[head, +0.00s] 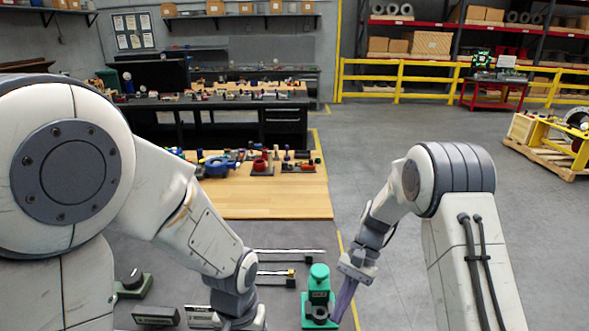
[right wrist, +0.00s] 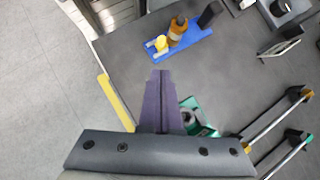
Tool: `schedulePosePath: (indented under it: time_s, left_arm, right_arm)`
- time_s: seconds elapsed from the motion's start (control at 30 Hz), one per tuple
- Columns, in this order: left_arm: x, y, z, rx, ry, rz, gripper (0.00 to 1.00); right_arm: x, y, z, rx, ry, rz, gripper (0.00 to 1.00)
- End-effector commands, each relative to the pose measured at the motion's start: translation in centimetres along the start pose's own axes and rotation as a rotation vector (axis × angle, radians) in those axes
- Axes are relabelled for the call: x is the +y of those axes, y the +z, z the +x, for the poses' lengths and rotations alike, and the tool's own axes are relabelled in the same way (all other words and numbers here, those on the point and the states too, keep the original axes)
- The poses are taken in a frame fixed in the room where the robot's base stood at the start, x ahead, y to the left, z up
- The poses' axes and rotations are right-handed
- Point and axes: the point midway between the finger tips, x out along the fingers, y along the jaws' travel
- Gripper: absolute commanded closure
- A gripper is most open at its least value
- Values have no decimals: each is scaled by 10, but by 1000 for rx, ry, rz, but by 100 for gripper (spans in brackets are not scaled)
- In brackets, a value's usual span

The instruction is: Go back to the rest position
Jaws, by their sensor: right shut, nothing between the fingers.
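My right gripper (head: 344,303) hangs at the lower middle of the head view, fingers pointing down, just right of the green valve actuator (head: 318,285). In the right wrist view its purple-grey fingers (right wrist: 161,76) are together with nothing between them. The green actuator (right wrist: 197,118) shows there to the right of the fingers, partly hidden by them and the gripper body. In the head view the gripper and actuator look close; I cannot tell if they touch. My left arm reaches down on the left, and its gripper is below the picture edge.
A grey work surface (head: 150,262) lies below, with long bars (head: 290,252) and dark parts. A blue holder (right wrist: 186,42) with yellow, orange and black pieces lies ahead of the fingers. A wooden-topped bench (head: 270,202) with parts stands behind. Open floor (head: 395,130) lies right.

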Motion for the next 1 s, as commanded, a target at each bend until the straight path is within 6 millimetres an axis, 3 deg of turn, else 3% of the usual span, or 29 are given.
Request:
schedulePosePath:
  time_s: [0.1,0.23,0.4,0.5,0.73,1.0]
  left_arm:
    - [15,13,-17,14,12,95,30]
    - [28,32,-35,20,26,203,30]
    - [42,59,-56,27,46,343,30]
    - [47,75,-66,29,58,421,30]
    - [53,100,-79,30,77,534,30]
    - [53,105,-81,28,80,556,30]
  right_arm:
    - [-8,56,-2,112,85,-199,100]
    - [-4,110,3,227,171,-427,100]
    - [19,170,16,367,264,-737,100]
    - [36,194,26,438,308,-911,100]
    - [66,220,41,536,360,-1170,100]
    - [72,222,43,553,370,-1217,100]
